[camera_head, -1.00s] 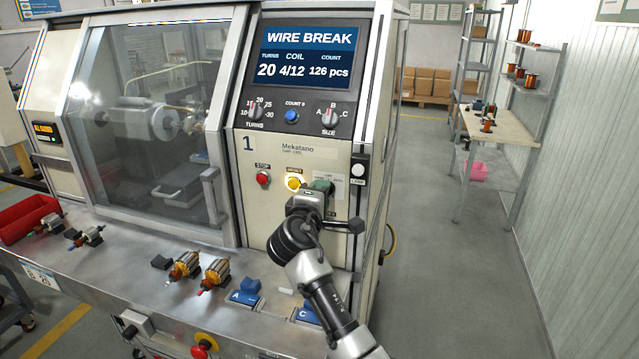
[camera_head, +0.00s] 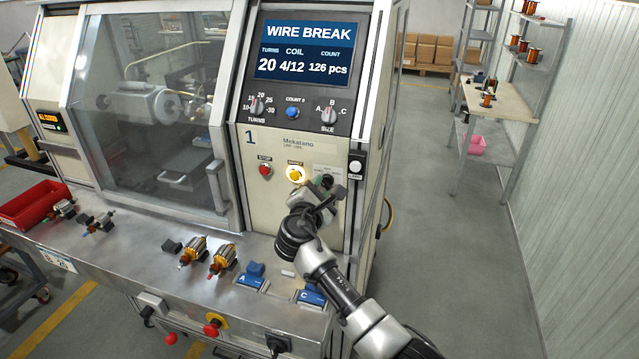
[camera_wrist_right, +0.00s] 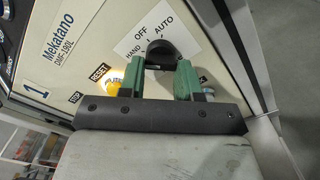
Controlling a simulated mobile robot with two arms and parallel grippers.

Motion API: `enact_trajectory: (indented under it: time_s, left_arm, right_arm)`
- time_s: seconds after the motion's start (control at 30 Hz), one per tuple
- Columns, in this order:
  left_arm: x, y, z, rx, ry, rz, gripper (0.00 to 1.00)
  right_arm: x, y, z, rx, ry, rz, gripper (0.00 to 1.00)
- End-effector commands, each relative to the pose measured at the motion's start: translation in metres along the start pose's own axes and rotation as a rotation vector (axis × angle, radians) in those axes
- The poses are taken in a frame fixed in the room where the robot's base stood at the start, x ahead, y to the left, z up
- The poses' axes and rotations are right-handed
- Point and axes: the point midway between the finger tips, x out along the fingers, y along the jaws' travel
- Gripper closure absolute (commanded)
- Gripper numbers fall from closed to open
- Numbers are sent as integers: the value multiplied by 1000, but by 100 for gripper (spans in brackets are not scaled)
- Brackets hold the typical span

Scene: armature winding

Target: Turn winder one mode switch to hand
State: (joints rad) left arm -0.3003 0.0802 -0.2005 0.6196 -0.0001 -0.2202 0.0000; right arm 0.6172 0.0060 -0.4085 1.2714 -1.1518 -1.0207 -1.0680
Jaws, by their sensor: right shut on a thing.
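The mode switch is a black knob (camera_wrist_right: 168,52) on winder one's cream panel, on a white label with HAND, OFF and AUTO in the right wrist view. My right gripper (camera_wrist_right: 160,70) has its two green fingers on either side of the knob and is shut on it. In the head view my right gripper (camera_head: 323,185) is tilted at the panel, just right of and below the yellow RESET button, and it hides most of the switch. I cannot tell which label the knob points to. My left gripper is not in view.
The yellow RESET button (camera_head: 295,174) is close beside my gripper, with the red STOP button (camera_head: 265,169) further left. The screen (camera_head: 304,50) reads WIRE BREAK. Armatures (camera_head: 222,260) and blue blocks marked A and C (camera_head: 311,296) are on the ledge below. The floor at right is clear.

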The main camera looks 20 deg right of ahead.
Motion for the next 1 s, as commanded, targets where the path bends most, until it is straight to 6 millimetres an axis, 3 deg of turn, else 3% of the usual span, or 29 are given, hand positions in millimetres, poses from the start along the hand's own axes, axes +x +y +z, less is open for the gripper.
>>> enact_trajectory:
  time_s: [0.63, 0.67, 0.8, 1.0]
  left_arm:
    - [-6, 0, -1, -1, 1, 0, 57]
    - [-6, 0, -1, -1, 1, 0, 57]
    - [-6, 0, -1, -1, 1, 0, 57]
    - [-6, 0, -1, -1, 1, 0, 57]
  right_arm:
    - [3, 4, 6, -50, -13, 8, 90]
    - [3, 4, 6, -50, -13, 8, 65]
    - [2, 4, 5, -50, -10, 6, 44]
    - [1, 2, 3, -50, -6, 4, 41]
